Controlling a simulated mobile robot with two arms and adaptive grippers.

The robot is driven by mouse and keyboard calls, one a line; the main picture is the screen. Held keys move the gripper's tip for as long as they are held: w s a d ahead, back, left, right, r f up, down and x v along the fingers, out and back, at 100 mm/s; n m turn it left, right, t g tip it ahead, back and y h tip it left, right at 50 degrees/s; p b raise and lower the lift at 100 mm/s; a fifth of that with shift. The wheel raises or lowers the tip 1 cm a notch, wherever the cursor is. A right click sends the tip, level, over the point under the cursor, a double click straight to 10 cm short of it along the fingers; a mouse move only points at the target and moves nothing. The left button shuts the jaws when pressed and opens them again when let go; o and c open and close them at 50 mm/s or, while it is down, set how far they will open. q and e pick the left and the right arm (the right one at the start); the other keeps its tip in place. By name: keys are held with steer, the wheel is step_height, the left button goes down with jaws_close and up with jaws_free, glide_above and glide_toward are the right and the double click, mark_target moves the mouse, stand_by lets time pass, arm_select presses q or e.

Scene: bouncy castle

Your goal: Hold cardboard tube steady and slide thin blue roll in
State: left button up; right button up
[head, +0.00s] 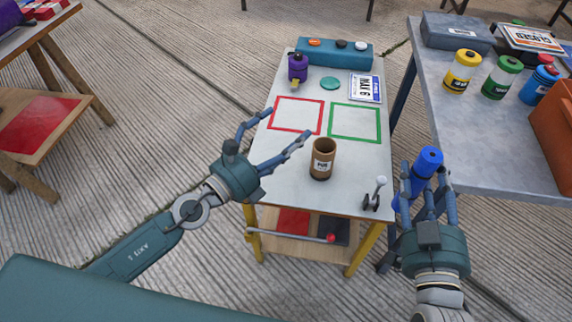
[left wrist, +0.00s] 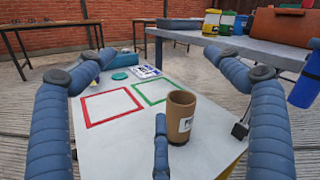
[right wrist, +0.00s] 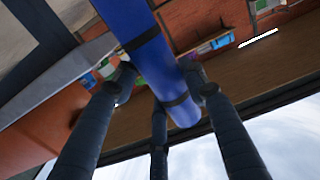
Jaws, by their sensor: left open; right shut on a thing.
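The brown cardboard tube (head: 322,160) stands upright on the white table, below the green outlined square; its open top faces up. It also shows in the left wrist view (left wrist: 179,118), in front of my left fingers. My left gripper (head: 288,130) is open and empty, left of the tube and apart from it. My right gripper (head: 420,190) is shut on the blue roll (head: 428,162), right of the white table, with the roll tilted. In the right wrist view the roll (right wrist: 152,62) runs between my fingers.
The white table (head: 290,185) has red (head: 298,116) and green (head: 354,123) outlined squares, a purple bottle (head: 298,68), a teal box (head: 334,52) and a small lever (head: 375,193). A grey table (head: 460,130) with several jars and an orange case (head: 556,120) stands at right.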

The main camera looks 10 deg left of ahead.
mark_target(320, 154)
arm_select(q)
step_height(320, 154, down, 9)
steer(key=s+m+g, duration=0.2)
steer(key=m+g, duration=0.3)
steer(key=m, duration=0.4)
arm_select(e)
steer(key=shift+w+a+r+n+g+y, duration=1.75)
steer(key=shift+a+y, duration=0.95)
steer(key=shift+a, duration=1.65)
steer(key=shift+w+a+r+n+g+y, duration=1.55)
steer(key=shift+a+n+y, duration=1.1)
steer(key=shift+a, duration=1.75)
steer(key=shift+w+a+r+n+g+y, duration=1.2)
steer(key=shift+a+r+n+g+y, duration=1.2)
steer(key=shift+a, duration=1.95)
arm_select(q)
steer(key=x, duration=1.2)
steer(key=shift+w+d+f, duration=0.15)
steer(key=shift+d+f, duration=0.1)
steer(key=shift+d, duration=0.05)
arm_select(e)
steer(key=w+d+f+n+g+y, duration=0.2)
steer(key=w+d+f+g, duration=0.1)
steer(key=w+d, duration=0.4)
steer(key=shift+w+d+f, duration=0.25)
steer(key=shift+w, duration=0.2)
